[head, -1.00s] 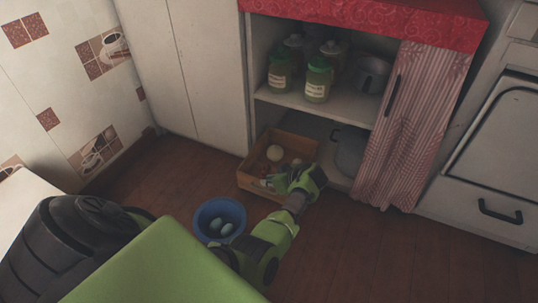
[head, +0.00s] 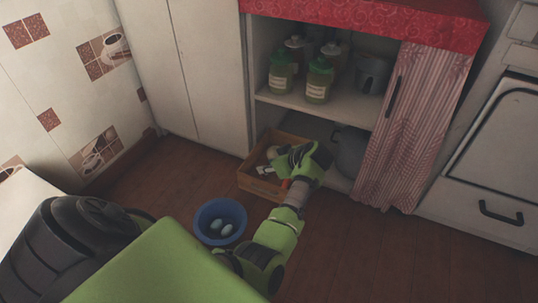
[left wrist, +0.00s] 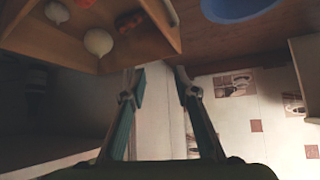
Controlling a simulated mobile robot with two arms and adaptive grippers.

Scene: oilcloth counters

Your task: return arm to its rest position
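My left arm reaches from the lower middle of the head view to the wooden crate (head: 262,189), and its left gripper (head: 276,165) covers much of the crate. In the left wrist view its two fingers (left wrist: 158,71) are apart with nothing between them, so it is open and empty. The crate also shows in the wrist view (left wrist: 160,22), with pale round onion-like items (left wrist: 98,41) and a reddish item (left wrist: 130,20) inside. My right gripper is not in view.
A blue bowl (head: 201,222) with two pale egg-like items (head: 227,229) stands on the floor left of the arm. The open cabinet holds several bottles (head: 319,80) and a pot (head: 373,74) on its shelf (head: 340,108). A striped curtain (head: 405,140) hangs at right.

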